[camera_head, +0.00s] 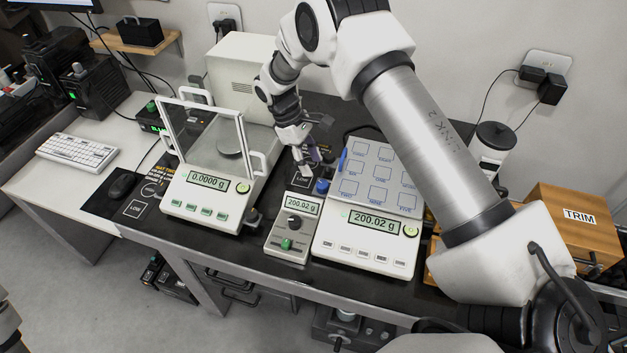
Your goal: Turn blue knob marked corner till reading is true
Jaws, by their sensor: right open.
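A scale (365,240) with a grid of marked squares on its pan shows 200.02 g. A small grey box (290,228) beside it also shows 200.02 g. A blue knob (321,187) stands at the scale's near-left corner, behind the small box. A mark reading LOW (301,181) lies just left of this knob. Another blue part (343,160) shows at the scale's far-left side. My right gripper (307,170) is open, pointing down just behind and left of the near blue knob. Contact is unclear.
A glass-sided balance (205,196) reading 0.0000 g stands left of the small box. A wooden box marked TRIM (580,217) is at the right. A white-labelled canister (490,150) stands behind my right arm. A keyboard (77,151) lies on the left table.

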